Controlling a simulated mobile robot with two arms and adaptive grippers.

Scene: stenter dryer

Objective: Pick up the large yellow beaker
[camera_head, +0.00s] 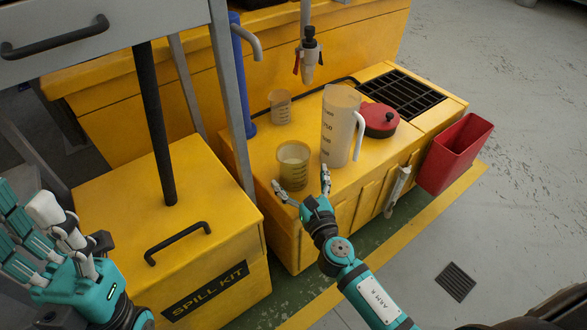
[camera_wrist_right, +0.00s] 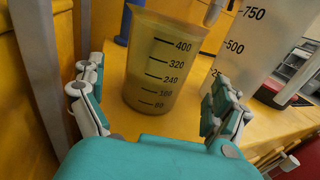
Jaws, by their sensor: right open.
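A translucent yellowish beaker (camera_head: 292,168) stands upright on the yellow bench top; in the right wrist view it (camera_wrist_right: 158,65) shows a scale up to 400. My right gripper (camera_head: 301,178) is open, its fingers pointing at this beaker's near side. In the right wrist view the fingers of the right gripper (camera_wrist_right: 155,85) stand left and right of the beaker, with gaps between. A smaller beaker (camera_head: 280,107) stands behind it. My left gripper (camera_head: 60,235) is at the left edge, away from the beakers; its opening is unclear.
A tall measuring jug with a handle (camera_head: 338,125) stands close right of the beaker and also shows in the right wrist view (camera_wrist_right: 262,45). A spill kit box (camera_head: 160,230) stands left; a red bin (camera_head: 455,155) hangs right.

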